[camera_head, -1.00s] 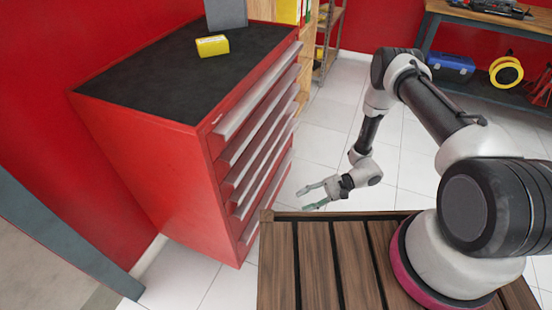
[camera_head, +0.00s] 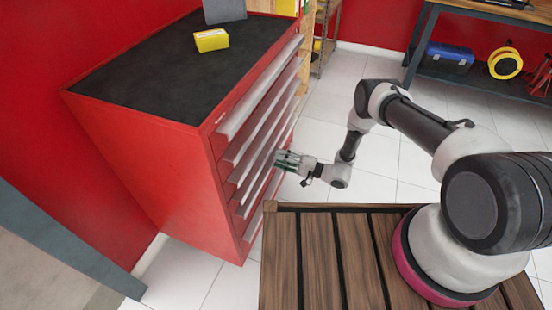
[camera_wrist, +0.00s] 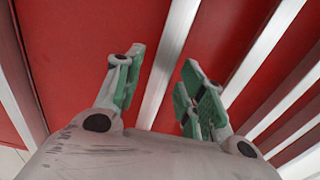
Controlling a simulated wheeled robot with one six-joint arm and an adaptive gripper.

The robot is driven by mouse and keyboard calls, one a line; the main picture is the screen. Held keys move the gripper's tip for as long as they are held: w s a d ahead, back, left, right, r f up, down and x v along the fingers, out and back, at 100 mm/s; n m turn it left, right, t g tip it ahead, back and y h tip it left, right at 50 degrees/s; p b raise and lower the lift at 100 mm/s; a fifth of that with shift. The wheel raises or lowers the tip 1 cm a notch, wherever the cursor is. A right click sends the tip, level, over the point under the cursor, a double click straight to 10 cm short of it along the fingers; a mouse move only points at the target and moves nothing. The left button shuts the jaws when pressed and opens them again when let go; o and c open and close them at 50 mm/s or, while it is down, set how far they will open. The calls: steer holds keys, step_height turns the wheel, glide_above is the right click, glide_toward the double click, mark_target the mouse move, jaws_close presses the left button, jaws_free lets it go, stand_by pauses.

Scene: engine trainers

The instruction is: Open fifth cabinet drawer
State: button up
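The red cabinet (camera_head: 150,170) has a dark top and a stack of drawers with long pale handle bars (camera_head: 262,88) on its right-facing front. All its drawers look shut. My gripper (camera_head: 280,159) is at the cabinet front, around the middle to lower handles. In the wrist view my gripper (camera_wrist: 163,65) has its two green-padded fingers spread apart. One pale handle bar (camera_wrist: 167,60) runs between them in the picture, with red drawer faces on both sides. I cannot tell whether the fingers touch it, or which drawer it belongs to.
A yellow box (camera_head: 211,40) and a grey object (camera_head: 225,11) sit on the cabinet top. My slatted wooden deck is close to the cabinet's lower front. A workbench (camera_head: 480,12) with a blue toolbox (camera_head: 449,55) stands at the back right. The tiled floor (camera_head: 385,150) between is clear.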

steer(key=shift+x, duration=1.3)
steer(key=shift+c, duration=0.3)
